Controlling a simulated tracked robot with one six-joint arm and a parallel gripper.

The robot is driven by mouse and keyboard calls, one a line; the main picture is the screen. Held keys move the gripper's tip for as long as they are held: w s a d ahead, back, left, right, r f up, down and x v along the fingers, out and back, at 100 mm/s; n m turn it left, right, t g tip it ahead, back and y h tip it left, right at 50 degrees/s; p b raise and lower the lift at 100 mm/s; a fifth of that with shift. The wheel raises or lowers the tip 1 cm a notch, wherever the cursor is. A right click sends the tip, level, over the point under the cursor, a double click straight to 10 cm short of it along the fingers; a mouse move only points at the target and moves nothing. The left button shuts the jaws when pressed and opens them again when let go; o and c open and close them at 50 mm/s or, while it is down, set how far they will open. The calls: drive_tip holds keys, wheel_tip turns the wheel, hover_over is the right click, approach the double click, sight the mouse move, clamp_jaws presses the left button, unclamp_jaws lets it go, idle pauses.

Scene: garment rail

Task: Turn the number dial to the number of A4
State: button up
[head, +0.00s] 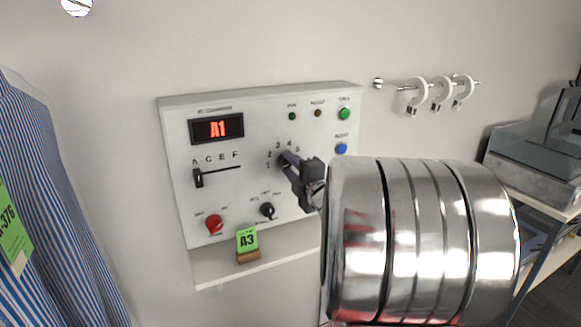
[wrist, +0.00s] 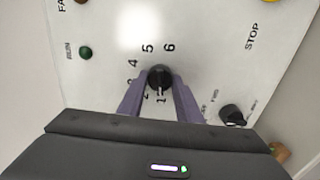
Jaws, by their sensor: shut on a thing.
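The number dial is a round black knob (wrist: 160,76) on the white control panel (head: 330,105). Numbers run around it from 1 to 6 in the wrist view, and its white mark appears to point at 1. My gripper (wrist: 160,84) has its two purple fingers on either side of the knob, shut on it. In the head view my gripper (head: 288,158) reaches the dial from the right and hides much of it. The red display (head: 216,128) reads A1. The letter slider's black handle (head: 198,178) sits at A, at the left end of its slot.
Below the dial are a small black knob (head: 267,210) and a red knob (head: 214,224). Green (head: 344,113) and blue (head: 341,148) buttons are at upper right. A green A3 card (head: 246,239) stands on the ledge. A striped shirt (head: 55,210) hangs left; white rings (head: 440,92) hang right.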

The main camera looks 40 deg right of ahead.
drive_tip(key=shift+f+m, duration=0.15)
drive_tip(key=shift+m, duration=0.15)
drive_tip(key=m, duration=0.5)
drive_tip(key=shift+f, duration=0.1)
drive_tip(key=m, duration=0.6)
drive_tip(key=shift+m, duration=0.3)
drive_tip(key=m, duration=0.5)
drive_tip(key=shift+f, duration=0.1)
drive_tip(key=m, duration=0.6)
drive_tip(key=shift+a+m, duration=0.1)
drive_tip(key=shift+m, duration=0.2)
drive_tip(key=o, duration=1)
drive_tip(key=shift+r, duration=0.2)
